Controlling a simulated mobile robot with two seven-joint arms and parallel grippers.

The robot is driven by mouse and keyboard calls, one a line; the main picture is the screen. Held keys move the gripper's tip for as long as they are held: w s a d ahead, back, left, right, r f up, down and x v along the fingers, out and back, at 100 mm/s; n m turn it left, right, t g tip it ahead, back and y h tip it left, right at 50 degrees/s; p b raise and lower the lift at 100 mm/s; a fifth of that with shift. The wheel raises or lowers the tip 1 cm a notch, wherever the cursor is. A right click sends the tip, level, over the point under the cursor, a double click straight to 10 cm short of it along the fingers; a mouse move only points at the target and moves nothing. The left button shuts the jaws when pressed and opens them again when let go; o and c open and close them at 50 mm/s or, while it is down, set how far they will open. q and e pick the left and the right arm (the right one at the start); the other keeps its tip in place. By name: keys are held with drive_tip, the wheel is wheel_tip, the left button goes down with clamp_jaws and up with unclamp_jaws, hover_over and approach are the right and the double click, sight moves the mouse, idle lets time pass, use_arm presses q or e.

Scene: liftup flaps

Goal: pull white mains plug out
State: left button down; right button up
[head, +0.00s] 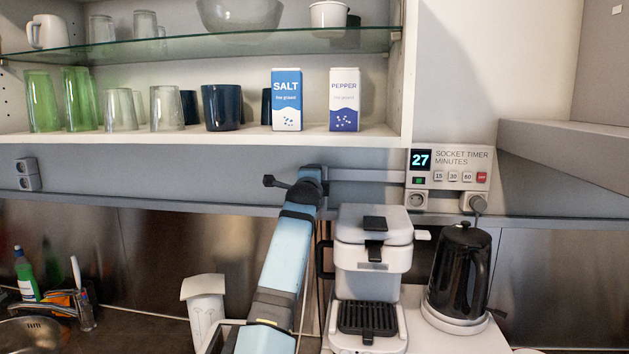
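A socket timer panel (448,168) on the back wall reads 27 and has several buttons. Its left outlet (416,200) looks empty. A plug (477,203) sits in its right outlet; it looks grey rather than clearly white, and its cord drops behind the black kettle (459,270). No other plug is clearly visible. My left arm reaches up from the bottom, and its gripper end (292,182) is at the wall rail, well left of the timer and plug. The fingers are seen end-on and partly hidden, so their opening is unclear. My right gripper is out of view.
A white coffee machine (372,255) stands below the timer, beside the kettle. A shelf (200,137) with glasses, mugs and salt and pepper cartons is above my gripper. A wall double socket (27,174) is at far left. A cabinet (565,148) juts out at right.

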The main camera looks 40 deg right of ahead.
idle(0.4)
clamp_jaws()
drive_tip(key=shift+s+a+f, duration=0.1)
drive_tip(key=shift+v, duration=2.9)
